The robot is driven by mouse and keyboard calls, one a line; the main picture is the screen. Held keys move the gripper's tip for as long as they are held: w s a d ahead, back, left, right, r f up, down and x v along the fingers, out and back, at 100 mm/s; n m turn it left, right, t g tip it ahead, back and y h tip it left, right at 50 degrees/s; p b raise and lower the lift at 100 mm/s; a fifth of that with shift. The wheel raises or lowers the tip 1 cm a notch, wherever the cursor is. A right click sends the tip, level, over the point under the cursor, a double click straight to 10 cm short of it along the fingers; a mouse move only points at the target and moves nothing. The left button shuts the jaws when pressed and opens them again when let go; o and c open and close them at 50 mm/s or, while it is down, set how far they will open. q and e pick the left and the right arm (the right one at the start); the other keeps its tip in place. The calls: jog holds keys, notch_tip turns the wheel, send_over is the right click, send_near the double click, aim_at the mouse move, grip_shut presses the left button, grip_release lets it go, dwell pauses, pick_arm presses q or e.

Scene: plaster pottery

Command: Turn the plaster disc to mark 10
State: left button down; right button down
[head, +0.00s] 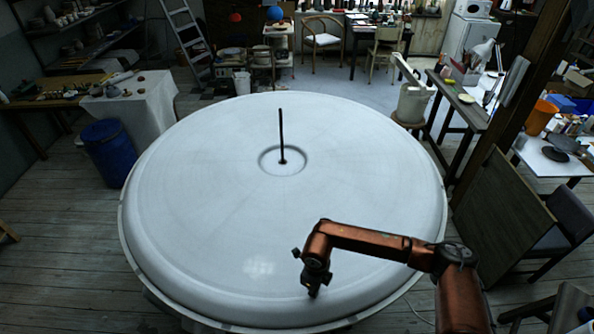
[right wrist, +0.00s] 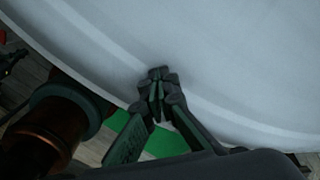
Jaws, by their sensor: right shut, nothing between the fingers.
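The large white plaster disc (head: 210,215) fills the middle of the head view, with a thin dark rod (head: 282,135) standing upright in a shallow ring at its centre. I cannot make out any numbered marks on it. My right gripper (head: 314,293) is at the disc's near rim, right of the middle, pointing down. In the right wrist view the gripper (right wrist: 157,75) is shut and empty, its tips against or just above the white rim (right wrist: 225,75); I cannot tell whether they touch. My left gripper is not in view.
A blue bin (head: 108,150) and a cloth-covered table (head: 135,103) stand left of the disc. A wooden board (head: 500,210) and a chair (head: 570,222) stand at the right. A white jug-like vessel (head: 411,103) stands at the back right. The disc's top is otherwise clear.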

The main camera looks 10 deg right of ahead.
aim_at(289, 298)
jog(key=shift+w+a+f+b, duration=0.15)
jog(key=shift+a+b, duration=0.1)
jog(key=shift+a, duration=1.05)
jog(key=shift+a+f+b, duration=0.15)
jog(key=shift+a+b, duration=0.1)
jog(key=shift+a, duration=1)
jog(key=shift+w+a+r+b, duration=0.1)
jog(key=shift+w+a+b, duration=0.1)
jog(key=shift+a, duration=0.55)
jog(key=shift+w+a+r+b, duration=0.1)
jog(key=shift+a+b, duration=0.1)
jog(key=shift+a, duration=0.5)
jog(key=shift+a, duration=0.15)
